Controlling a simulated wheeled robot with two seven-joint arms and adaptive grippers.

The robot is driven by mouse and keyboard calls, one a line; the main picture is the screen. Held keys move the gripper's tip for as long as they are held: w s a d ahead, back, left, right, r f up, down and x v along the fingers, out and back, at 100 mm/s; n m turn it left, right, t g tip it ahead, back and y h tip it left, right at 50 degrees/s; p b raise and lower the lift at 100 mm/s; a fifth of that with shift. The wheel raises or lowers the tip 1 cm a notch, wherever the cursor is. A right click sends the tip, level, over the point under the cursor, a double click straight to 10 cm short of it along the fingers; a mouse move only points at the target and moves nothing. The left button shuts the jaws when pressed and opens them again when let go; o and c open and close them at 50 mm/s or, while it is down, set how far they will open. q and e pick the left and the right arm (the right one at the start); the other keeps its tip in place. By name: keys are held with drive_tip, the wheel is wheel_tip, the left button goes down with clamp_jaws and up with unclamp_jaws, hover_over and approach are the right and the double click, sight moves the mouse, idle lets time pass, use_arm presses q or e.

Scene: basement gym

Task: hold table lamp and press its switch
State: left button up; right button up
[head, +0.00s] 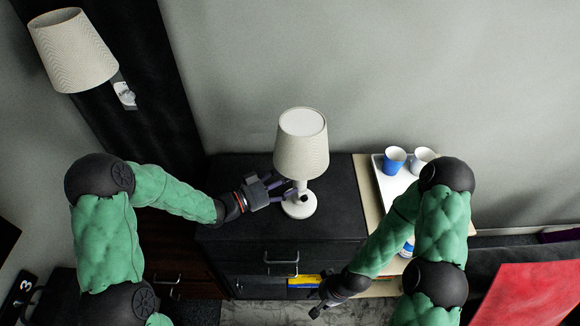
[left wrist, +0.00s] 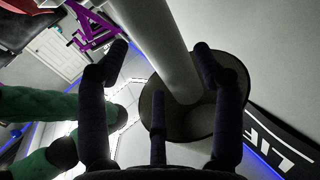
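The table lamp, with a cream shade (head: 301,150) and a pale stem and round base (head: 299,206), stands upright on a black cabinet. My left gripper (head: 278,190) reaches in from the left at the lamp's stem, below the shade. In the left wrist view the pale stem (left wrist: 165,45) passes between the spread fingers of my left gripper (left wrist: 160,75), with gaps visible, so it looks open around it. The dark underside of the shade (left wrist: 222,110) shows behind the fingers. My right gripper (head: 320,301) hangs low in front of the cabinet, empty, its fingers apart. I cannot make out the switch.
The black cabinet top (head: 245,235) is mostly clear around the lamp. To the right, a white tray (head: 380,178) holds a blue cup (head: 394,160) and a white cup (head: 422,158). Another shaded lamp (head: 72,50) is at the upper left. A red panel (head: 530,295) is at the lower right.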

use_arm(q)
drive_tip(key=a, duration=0.8)
idle(0.6)
drive_tip(key=shift+s+f, duration=0.1)
use_arm(e)
drive_tip(key=shift+s, duration=0.1)
idle(0.3)
